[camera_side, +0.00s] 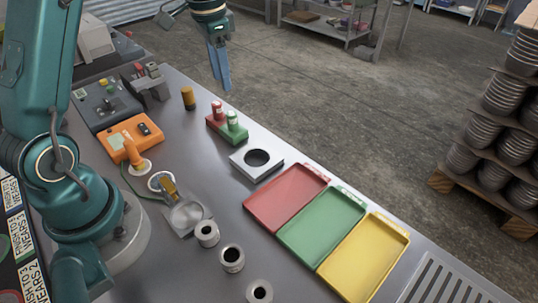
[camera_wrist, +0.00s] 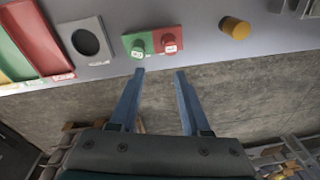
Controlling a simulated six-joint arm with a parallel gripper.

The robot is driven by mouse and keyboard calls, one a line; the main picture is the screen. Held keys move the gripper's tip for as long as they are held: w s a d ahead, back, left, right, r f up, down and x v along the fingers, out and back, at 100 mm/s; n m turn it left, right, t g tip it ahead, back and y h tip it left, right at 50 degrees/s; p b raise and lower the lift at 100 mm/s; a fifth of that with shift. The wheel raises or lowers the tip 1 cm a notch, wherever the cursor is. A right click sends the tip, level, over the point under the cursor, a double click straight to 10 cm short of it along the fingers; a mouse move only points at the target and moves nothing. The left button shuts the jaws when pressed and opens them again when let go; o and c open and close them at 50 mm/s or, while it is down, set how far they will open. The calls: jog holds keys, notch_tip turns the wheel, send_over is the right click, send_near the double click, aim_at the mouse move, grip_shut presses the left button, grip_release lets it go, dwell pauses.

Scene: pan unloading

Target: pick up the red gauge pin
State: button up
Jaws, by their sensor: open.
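The red gauge pin (camera_side: 217,111) stands upright on the red half of a red and green block (camera_side: 213,124) on the bench. A green gauge pin (camera_side: 233,120) stands beside it on the green half. In the wrist view the red pin (camera_wrist: 168,44) is right of the green pin (camera_wrist: 138,51), both beyond my fingertips. My gripper (camera_side: 224,88) is open and empty, above and behind the block in the side view. It also shows in the wrist view (camera_wrist: 160,71), its two blue fingers apart with floor behind them.
A white plate with a round hole (camera_side: 275,167) and red (camera_side: 262,212), green (camera_side: 290,244) and yellow (camera_side: 329,271) trays lie toward the front right. A brown-yellow cylinder (camera_side: 188,98) stands left of the block. An orange box (camera_side: 113,146) and several metal rings are nearer my arm.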

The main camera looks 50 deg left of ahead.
aim_at(216, 103)
jog(key=shift+n+g, duration=0.4)
jog(key=shift+g, duration=0.2)
jog(key=f, duration=0.1)
jog(key=a+f, duration=0.1)
jog(key=f, duration=0.1)
jog(key=a+f, duration=0.1)
jog(key=f, duration=0.1)
jog(key=shift+s+a+f, duration=0.1)
jog(key=shift+s+a, duration=0.1)
jog(key=shift+s, duration=0.15)
jog(key=shift+f, duration=2.2)
grip_shut()
